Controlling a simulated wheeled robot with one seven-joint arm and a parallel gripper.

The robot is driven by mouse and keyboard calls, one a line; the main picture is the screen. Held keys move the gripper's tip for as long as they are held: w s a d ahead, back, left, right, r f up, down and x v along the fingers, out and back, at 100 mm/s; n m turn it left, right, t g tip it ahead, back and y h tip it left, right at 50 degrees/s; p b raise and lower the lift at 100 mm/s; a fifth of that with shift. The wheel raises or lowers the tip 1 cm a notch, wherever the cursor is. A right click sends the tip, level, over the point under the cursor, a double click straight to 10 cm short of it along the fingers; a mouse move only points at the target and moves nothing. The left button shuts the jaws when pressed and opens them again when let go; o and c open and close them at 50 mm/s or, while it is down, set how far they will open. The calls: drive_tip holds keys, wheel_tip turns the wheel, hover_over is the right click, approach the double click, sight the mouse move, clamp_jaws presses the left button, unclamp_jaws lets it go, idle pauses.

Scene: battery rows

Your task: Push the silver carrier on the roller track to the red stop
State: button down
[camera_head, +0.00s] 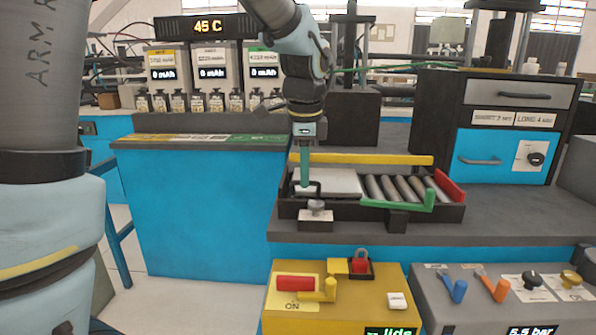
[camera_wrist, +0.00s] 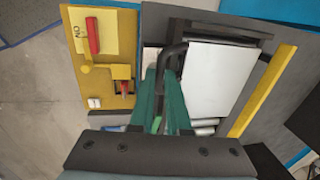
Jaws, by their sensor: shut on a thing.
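The silver carrier (camera_head: 338,182) is a flat plate at the left end of the roller track (camera_head: 388,220). It also shows in the wrist view (camera_wrist: 218,80). A black bent handle (camera_wrist: 178,48) stands at its edge. My gripper (camera_head: 305,184) reaches down at the carrier's left end, its green fingers shut on the handle; the fingers also show in the wrist view (camera_wrist: 167,85) and hide part of the handle. The red stop (camera_head: 449,187) is at the track's right end. Bare rollers (camera_head: 393,188) lie between carrier and stop.
A green bar (camera_head: 400,204) lies along the near right side of the track, close to the stop. A yellow rail (camera_head: 365,159) runs along the far side. A silver knob (camera_head: 316,207) on a block stands at the near left. A yellow switch box (camera_head: 342,317) is in front.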

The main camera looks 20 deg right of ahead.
drive_tip(key=s+d+p, duration=0.2)
drive_tip(key=s+d, duration=0.3)
drive_tip(key=d, duration=0.5)
drive_tip(key=s+d+p, duration=0.3)
drive_tip(key=s+d, duration=0.2)
drive_tip(key=d, duration=0.6)
drive_tip(key=c, duration=1.2)
unclamp_jaws()
drive_tip(key=shift+d, duration=0.15)
drive_tip(key=o, duration=0.3)
drive_tip(key=r, duration=0.3)
drive_tip(key=s+r, duration=0.1)
drive_tip(key=r, duration=0.3)
drive_tip(key=a+r, duration=0.1)
drive_tip(key=r, duration=0.2)
drive_tip(key=shift+s+r+b, duration=0.3)
drive_tip(key=shift+s+b, duration=0.05)
drive_tip(key=shift+b, duration=0.05)
drive_tip(key=shift+w, duration=0.1)
